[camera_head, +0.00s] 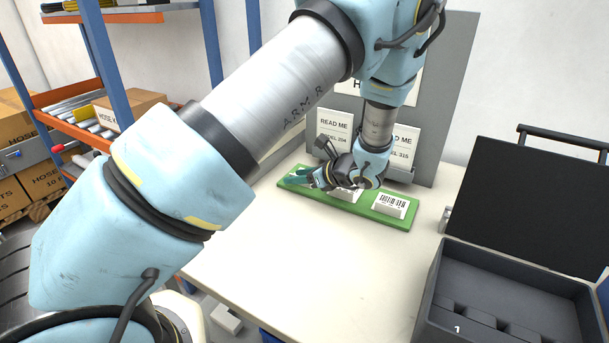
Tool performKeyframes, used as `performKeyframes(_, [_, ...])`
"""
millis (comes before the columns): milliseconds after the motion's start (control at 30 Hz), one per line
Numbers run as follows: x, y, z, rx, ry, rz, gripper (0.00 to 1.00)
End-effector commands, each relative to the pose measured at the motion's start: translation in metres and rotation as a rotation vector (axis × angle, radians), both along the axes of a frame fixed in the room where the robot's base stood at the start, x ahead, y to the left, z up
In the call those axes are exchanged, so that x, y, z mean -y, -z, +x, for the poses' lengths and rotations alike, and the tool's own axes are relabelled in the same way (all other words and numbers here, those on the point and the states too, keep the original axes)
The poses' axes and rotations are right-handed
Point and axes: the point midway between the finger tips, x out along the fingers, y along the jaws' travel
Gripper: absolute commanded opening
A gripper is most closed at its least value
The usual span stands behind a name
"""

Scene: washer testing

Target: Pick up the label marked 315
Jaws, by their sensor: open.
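A green tray (368,211) lies on the white table under a grey panel. Another white label block (347,194) sits in the middle, partly hidden by my gripper. My gripper (318,182) is open at the tray's left and middle part, close above it. Whether it touches anything cannot be told. The numbers on the blocks are too small to read. Behind my arm, a card reading "MODEL 315" (407,142) is partly covered; a "READ ME" card with 204 (334,129) stands to its left.
An open black case (440,290) with compartments and a raised lid (540,205) stands at the right. Shelves with boxes (112,108) are at the left. The table's front middle is clear.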

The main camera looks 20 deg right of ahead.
Motion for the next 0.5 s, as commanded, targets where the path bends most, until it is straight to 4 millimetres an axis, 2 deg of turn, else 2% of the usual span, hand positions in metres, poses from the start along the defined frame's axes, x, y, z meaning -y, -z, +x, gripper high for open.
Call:
performKeyframes(267, [-0.002, 0.0028, 0.004, 0.0, 0.0, -0.001, 0.46])
performKeyframes(500, [-0.002, 0.0027, 0.0038, 0.0, 0.0, -0.001, 0.21])
